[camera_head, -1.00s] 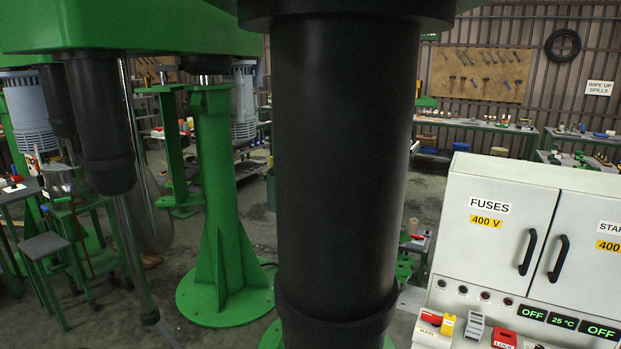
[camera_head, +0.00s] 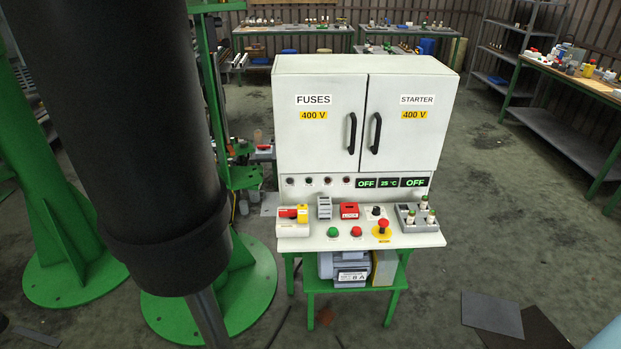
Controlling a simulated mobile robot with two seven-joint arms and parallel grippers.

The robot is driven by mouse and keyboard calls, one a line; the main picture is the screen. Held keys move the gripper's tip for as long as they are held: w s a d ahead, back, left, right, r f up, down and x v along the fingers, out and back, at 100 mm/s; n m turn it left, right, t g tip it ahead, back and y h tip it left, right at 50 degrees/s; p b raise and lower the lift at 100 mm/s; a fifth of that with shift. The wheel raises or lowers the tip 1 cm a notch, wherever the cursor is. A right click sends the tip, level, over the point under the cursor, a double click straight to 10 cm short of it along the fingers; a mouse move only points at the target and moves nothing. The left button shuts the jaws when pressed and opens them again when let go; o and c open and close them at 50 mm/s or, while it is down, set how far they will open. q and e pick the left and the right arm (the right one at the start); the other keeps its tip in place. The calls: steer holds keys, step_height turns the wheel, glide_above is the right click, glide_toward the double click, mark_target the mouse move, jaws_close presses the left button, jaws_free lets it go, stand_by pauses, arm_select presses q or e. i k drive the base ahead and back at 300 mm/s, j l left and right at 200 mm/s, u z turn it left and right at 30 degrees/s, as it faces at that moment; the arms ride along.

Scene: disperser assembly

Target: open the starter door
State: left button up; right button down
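The starter door (camera_head: 413,125) is the right door of the white cabinet. It is shut, labelled STARTER 400 V, with a black vertical handle (camera_head: 375,133) near its left edge. The fuses door (camera_head: 317,128) beside it on the left is also shut, with its own black handle (camera_head: 351,133). Small panels under the doors show OFF, 25 °C and OFF. Neither of my grippers is in view.
A ledge (camera_head: 335,241) below the doors carries switches, red and green buttons and a red LOCK block (camera_head: 349,211). A large black cylinder (camera_head: 130,140) and green machine bases stand at left. Floor right of the cabinet is mostly clear, with dark mats (camera_head: 492,315) in front.

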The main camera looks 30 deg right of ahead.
mark_target(408, 116)
steer(key=z, duration=1.5)
steer(key=k, duration=0.4)
steer(key=k+u, duration=0.1)
steer(key=u, duration=0.6)
steer(key=k+j+u, duration=0.1)
steer(key=u, duration=0.25)
steer(key=i+l+u, duration=0.25)
steer(key=l+u, duration=0.3)
steer(key=i+l, duration=0.1)
steer(key=l, duration=0.3)
steer(key=i+l, duration=0.15)
steer(key=l, duration=0.2)
steer(key=i+l, duration=0.1)
steer(key=l, duration=0.3)
